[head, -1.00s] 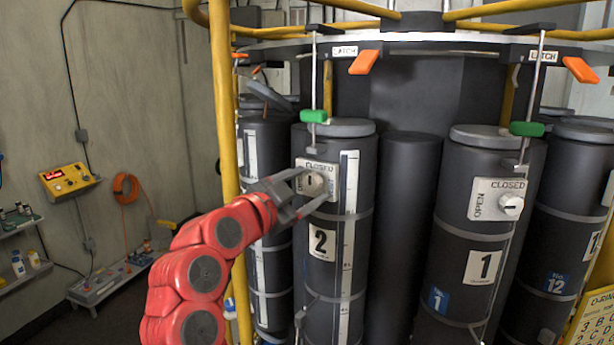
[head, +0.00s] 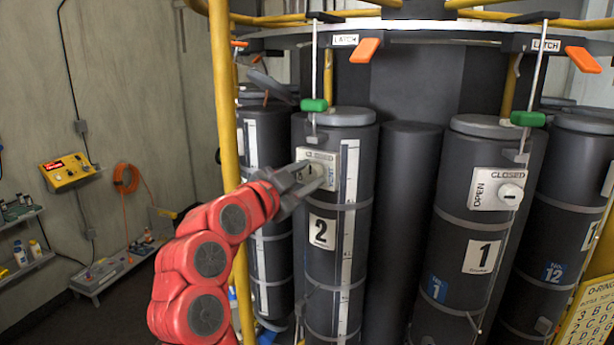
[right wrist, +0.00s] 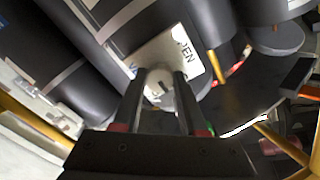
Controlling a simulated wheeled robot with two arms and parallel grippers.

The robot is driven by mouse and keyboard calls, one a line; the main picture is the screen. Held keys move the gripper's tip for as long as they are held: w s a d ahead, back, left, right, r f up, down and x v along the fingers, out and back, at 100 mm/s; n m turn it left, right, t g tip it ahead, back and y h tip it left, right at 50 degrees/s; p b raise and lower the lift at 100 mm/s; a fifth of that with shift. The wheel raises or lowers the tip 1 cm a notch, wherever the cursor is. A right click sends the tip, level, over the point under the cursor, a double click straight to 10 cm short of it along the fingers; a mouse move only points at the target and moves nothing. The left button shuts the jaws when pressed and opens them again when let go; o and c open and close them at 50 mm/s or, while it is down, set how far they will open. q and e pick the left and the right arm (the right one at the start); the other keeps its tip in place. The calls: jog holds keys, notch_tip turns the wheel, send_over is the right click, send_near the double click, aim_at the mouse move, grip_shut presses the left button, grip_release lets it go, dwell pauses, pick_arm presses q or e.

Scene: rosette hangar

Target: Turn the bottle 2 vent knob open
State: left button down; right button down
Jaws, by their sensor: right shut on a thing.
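Bottle 2 (head: 337,275) is a dark grey upright cylinder with a black-on-white "2" label. Its white vent plate (head: 332,158) carries a round pale knob (head: 315,171) with a dark mark. The red right arm reaches in from the lower left. My right gripper (head: 316,173) has its two grey fingers on either side of the knob, shut on it. In the right wrist view the knob (right wrist: 158,80) sits between the fingertips, with part of "OPEN" readable on the plate. The fingers partly cover the plate in the head view. My left gripper is not in view.
Bottle 1 (head: 478,225) stands to the right with its own plate and knob (head: 510,194). A green handle (head: 314,105) and orange latch tabs (head: 367,49) hang above. A yellow post (head: 226,120) stands close behind my right arm. Wall shelves are at the left.

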jog(key=n+b, duration=0.1)
jog(key=n, duration=0.2)
jog(key=shift+n+b, duration=0.4)
jog(key=n+b, duration=0.1)
jog(key=n, duration=0.4)
jog(key=shift+f+n+b, duration=0.1)
jog(key=shift+n+b, duration=0.2)
jog(key=shift+b, duration=0.1)
jog(key=n+b, duration=0.2)
jog(key=n, duration=0.3)
jog(key=shift+d+n+b, duration=0.1)
jog(key=shift+n+b, duration=0.45)
jog(key=shift+n, duration=1.05)
jog(key=shift+c, duration=2.2)
grip_release()
